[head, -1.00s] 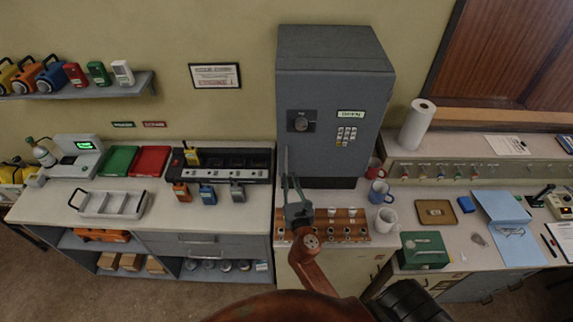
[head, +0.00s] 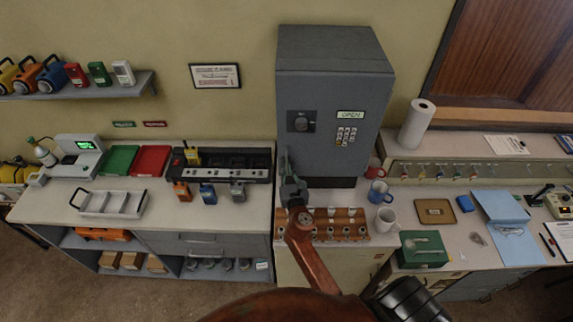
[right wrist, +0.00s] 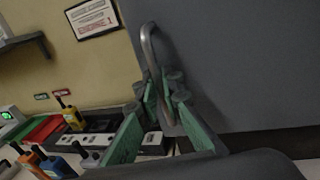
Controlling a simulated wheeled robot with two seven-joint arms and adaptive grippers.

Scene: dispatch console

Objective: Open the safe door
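The grey safe (head: 325,100) stands on the counter, its door shut flush. Its small display (head: 350,114) reads OPEN, above a keypad (head: 346,137) and beside a dark round dial (head: 301,121). The curved metal door handle (right wrist: 147,45) is at the door's left edge. My right gripper (head: 291,180) is at the handle's lower part. In the right wrist view, its green fingers (right wrist: 166,100) lie on both sides of the bar and look closed on it; the contact is partly hidden. My left gripper is not in view.
A wooden rack with round holes (head: 340,224) lies in front of the safe. Mugs (head: 378,192) stand close to its right. A radio charger (head: 222,163) is to the left. A paper roll (head: 417,124) and a green box (head: 423,248) are on the right.

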